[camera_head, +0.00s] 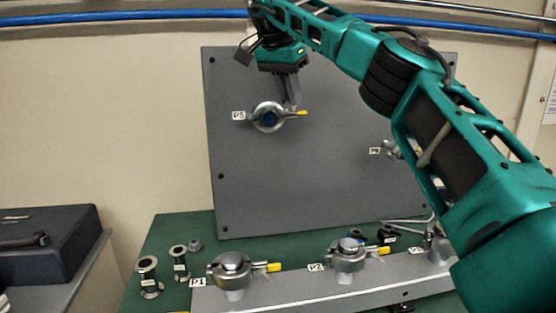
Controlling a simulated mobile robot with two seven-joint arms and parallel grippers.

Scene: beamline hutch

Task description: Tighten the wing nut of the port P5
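Port P5 is a round silver clamp with a dark blue centre (269,118), high on the left part of the grey upright panel (310,190). Its label (239,115) is to its left. The wing nut with a yellow tip (301,113) sticks out from the clamp's right side. My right gripper (291,103) comes down from above, with its grey fingertips right at the wing nut. The fingers overlap in this view, so I cannot tell if they touch or grip the nut. My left gripper is not in view.
Clamped ports P1 (230,268) and P2 (348,253) sit on a grey rail below. Another port (391,150) on the panel is partly behind my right arm. Small flanged fittings (148,275) stand at lower left. A black case (45,245) lies farther left.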

